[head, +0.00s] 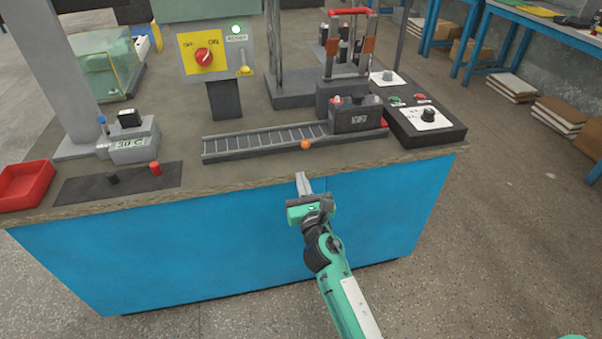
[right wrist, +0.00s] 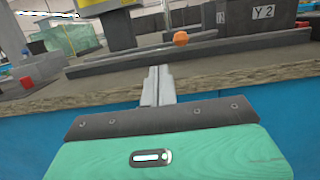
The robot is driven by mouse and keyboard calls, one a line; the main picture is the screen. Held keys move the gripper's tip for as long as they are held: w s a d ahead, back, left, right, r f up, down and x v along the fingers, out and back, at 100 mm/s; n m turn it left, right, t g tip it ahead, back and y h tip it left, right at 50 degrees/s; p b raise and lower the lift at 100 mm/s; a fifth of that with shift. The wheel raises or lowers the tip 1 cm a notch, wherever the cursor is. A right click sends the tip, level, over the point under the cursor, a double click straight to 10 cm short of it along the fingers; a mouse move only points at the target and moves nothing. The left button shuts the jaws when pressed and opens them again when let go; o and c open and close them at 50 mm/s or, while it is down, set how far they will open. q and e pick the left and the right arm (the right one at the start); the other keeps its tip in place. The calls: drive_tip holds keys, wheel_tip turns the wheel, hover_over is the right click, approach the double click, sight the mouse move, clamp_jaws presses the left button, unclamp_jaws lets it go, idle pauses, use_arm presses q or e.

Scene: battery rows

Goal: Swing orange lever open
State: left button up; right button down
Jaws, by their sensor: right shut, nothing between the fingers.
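The orange lever shows as a round orange knob (head: 306,145) at the front side of a grey roller track (head: 262,143) on the workbench. In the right wrist view the orange knob (right wrist: 181,39) is ahead of the fingers, a little to the right. My right gripper (head: 302,176) is shut and empty, its fingers pointing at the bench's front edge just short of the knob, not touching it. The fingers also show in the right wrist view (right wrist: 159,72). My left gripper is in neither view.
A dark battery (head: 355,115) stands at the track's right end. A control box with a black knob (head: 428,115) is at the right. A red tray (head: 26,183) and a grey block (head: 133,142) are at the left. The blue bench front (head: 230,245) drops below the edge.

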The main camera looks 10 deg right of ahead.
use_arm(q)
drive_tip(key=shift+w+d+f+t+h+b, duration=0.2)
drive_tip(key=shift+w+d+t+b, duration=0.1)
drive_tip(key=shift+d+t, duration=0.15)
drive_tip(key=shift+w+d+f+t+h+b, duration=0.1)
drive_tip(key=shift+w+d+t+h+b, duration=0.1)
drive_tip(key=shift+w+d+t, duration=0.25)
use_arm(e)
drive_tip(key=s+a, duration=0.2)
drive_tip(key=s, duration=0.4)
drive_tip(key=shift+f, duration=0.35)
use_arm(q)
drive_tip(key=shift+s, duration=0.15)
use_arm(e)
drive_tip(key=shift+a, duration=0.1)
